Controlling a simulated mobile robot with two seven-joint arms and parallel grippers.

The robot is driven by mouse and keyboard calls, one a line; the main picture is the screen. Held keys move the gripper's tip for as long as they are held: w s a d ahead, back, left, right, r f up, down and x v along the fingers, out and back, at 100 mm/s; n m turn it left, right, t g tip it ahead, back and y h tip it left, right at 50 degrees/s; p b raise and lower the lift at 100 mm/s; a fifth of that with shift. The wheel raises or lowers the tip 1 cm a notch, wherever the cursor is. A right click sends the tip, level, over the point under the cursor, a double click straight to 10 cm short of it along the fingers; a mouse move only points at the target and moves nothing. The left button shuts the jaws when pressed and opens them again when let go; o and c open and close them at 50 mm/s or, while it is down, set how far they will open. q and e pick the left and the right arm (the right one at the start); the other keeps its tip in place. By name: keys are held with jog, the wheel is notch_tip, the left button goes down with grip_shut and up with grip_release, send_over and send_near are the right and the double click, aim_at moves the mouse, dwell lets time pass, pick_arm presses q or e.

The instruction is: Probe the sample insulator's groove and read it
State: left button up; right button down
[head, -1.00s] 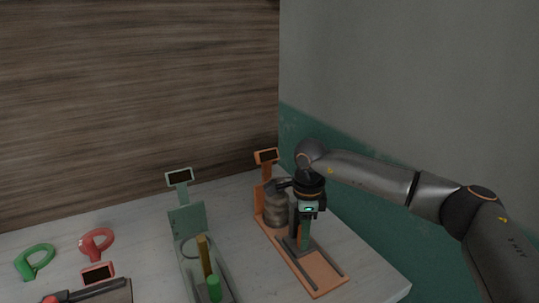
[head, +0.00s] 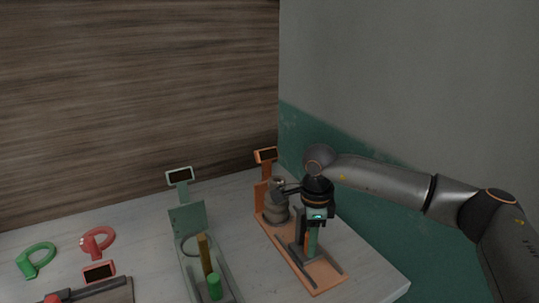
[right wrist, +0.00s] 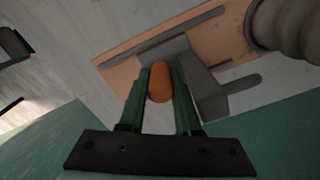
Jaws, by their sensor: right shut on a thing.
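The insulator (head: 277,210), a grey-brown ribbed body, stands upright at the back of an orange stand (head: 322,271) with a small dark display (head: 266,155); I cannot read any value. It also shows in the right wrist view (right wrist: 290,25). A dark grey carriage (head: 297,249) sits on the stand's rails, in front of the insulator. My right gripper (head: 311,243) points down, its green fingers shut on the carriage's orange knob (right wrist: 160,82). The arm and gripper partly hide the carriage, and whether its tip touches the groove cannot be told. My left gripper is out of view.
A green stand (head: 187,216) with a display (head: 179,176), brass post (head: 204,254) and green knob (head: 214,287) stands to the left. A wall rises behind the table.

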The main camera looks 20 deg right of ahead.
jog(key=shift+s+a+r, duration=0.15)
jog(key=shift+s+a, duration=0.1)
jog(key=shift+s, duration=0.2)
dwell(0.6)
jog(key=c, duration=0.6)
grip_release()
jog(key=o, duration=0.6)
jog(key=shift+s+d, duration=0.1)
jog(key=shift+d, duration=0.1)
notch_tip(320, 180, up, 7)
jog(key=p, duration=0.5)
